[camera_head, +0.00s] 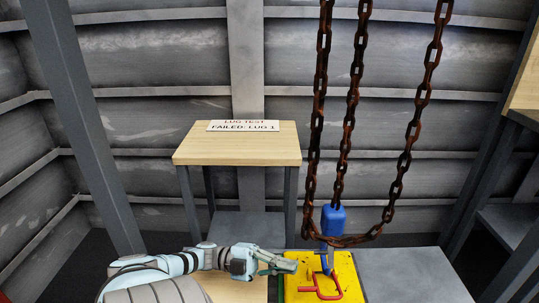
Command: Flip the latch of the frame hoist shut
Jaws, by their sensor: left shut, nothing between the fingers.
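The frame hoist shows as rusty chains (350,120) hanging from above, with a blue block (332,220) and a blue hook part (326,258) below it. The hook part reaches down to a yellow plate (352,288), at a red bent bar (323,291). I cannot make out the latch clearly at this size. My left gripper (292,265) is shut and empty. It lies over the left edge of the yellow plate, just left of the blue hook part. I cannot tell whether it touches the hook. My right gripper is out of view.
A wooden-topped stand (240,148) at the back holds a sign (243,126) reading "LUG TEST FAILED: LUG 1". A bare grey surface (410,275) lies right of the yellow plate. One chain loop sags low around the blue block.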

